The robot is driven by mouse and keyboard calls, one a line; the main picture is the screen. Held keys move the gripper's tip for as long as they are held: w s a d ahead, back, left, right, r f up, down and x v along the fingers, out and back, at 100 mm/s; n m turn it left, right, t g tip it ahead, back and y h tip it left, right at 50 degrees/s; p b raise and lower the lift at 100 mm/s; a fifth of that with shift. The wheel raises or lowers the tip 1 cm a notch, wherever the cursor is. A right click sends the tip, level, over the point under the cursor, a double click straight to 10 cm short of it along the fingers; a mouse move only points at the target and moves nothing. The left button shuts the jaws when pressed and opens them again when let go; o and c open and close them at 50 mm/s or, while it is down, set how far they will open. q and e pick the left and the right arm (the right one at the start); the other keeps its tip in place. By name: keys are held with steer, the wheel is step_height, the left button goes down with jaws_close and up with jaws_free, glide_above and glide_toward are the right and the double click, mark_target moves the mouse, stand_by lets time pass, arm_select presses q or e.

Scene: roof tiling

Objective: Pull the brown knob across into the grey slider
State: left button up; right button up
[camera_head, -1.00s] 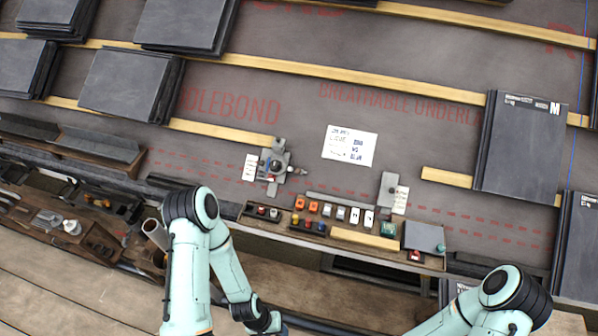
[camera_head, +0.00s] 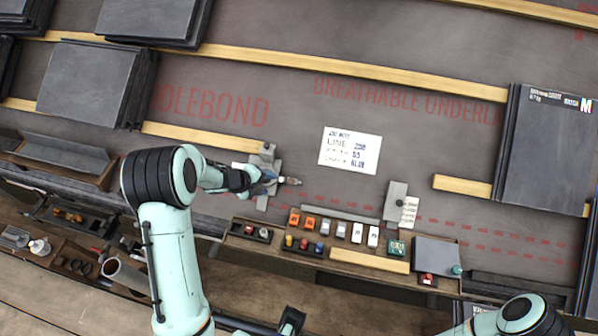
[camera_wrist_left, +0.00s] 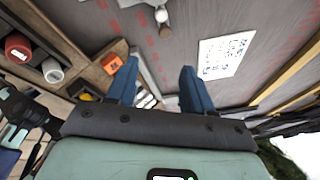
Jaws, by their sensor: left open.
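A grey metal fixture (camera_head: 268,160) lies on the dark underlay left of centre. A small rod with a pale, brownish tip (camera_head: 291,181) sticks out of its right side; I take this for the brown knob, but its colour is unclear. It seems to show at the top of the left wrist view (camera_wrist_left: 161,14). A grey slider plate (camera_head: 396,200) with a dark spot sits further right, apart from the knob. My left gripper (camera_head: 266,184) is at the fixture, partly covering it. Its blue fingers (camera_wrist_left: 160,88) are spread with nothing clearly between them. My right gripper is out of view.
A wooden tray (camera_head: 340,253) with orange, white and other small blocks runs along the front edge. A written white card (camera_head: 350,150) lies above. Slate stacks (camera_head: 95,85) stand left and right (camera_head: 545,150). The underlay between fixture and slider is largely clear, with a thin grey strip (camera_head: 340,213).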

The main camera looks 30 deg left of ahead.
mark_target(291, 182)
arm_select(q)
steer(key=shift+m, duration=0.5)
steer(key=b+x, duration=0.1)
steer(key=x, duration=0.5)
steer(key=b+x, duration=0.1)
steer(key=x, duration=0.5)
steer(key=shift+w+a+f, duration=0.1)
steer(key=shift+w, duration=0.5)
jaws_close()
